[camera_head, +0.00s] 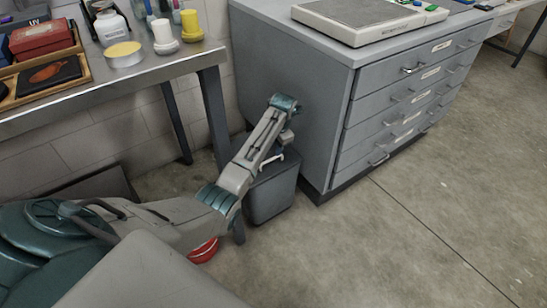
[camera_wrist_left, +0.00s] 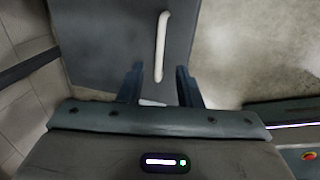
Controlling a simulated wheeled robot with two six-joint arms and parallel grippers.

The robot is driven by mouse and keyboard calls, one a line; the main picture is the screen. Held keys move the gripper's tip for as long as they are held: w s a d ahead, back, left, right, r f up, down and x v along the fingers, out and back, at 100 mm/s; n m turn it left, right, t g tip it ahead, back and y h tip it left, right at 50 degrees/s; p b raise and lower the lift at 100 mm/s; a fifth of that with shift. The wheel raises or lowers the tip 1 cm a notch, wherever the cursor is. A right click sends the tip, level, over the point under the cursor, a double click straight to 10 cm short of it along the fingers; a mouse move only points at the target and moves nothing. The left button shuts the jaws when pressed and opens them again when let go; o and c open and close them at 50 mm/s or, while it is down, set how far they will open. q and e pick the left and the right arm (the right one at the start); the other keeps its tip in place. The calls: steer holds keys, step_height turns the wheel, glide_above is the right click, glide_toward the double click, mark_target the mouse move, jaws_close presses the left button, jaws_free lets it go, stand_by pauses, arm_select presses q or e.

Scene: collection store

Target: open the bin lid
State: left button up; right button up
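The grey bin (camera_head: 270,198) stands on the floor between the metal table and the drawer cabinet. Its lid (camera_wrist_left: 105,40) fills the upper middle of the left wrist view and looks closed. A pale bar handle (camera_wrist_left: 161,45) is on the lid. My left gripper (camera_head: 283,146) reaches down over the bin, partly hidden by my arm in the head view. In the left wrist view its two dark fingers (camera_wrist_left: 158,85) are spread apart. The near end of the handle shows between them; I cannot tell whether they touch it. My right gripper is not in view.
The drawer cabinet (camera_head: 297,75) stands close to the right of the bin. The metal table (camera_head: 130,78), with jars and boxes on it, is at the left, one leg near my arm. Floor (camera_head: 410,220) at right is clear.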

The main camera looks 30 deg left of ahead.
mark_target(273, 158)
arm_select(q)
steer(key=f, duration=0.2)
steer(key=f+b, duration=0.1)
steer(key=f, duration=0.1)
steer(key=a+f, duration=0.1)
steer(key=f, duration=0.1)
steer(key=shift+w+b, duration=0.25)
steer(key=shift+b, duration=0.05)
jaws_close()
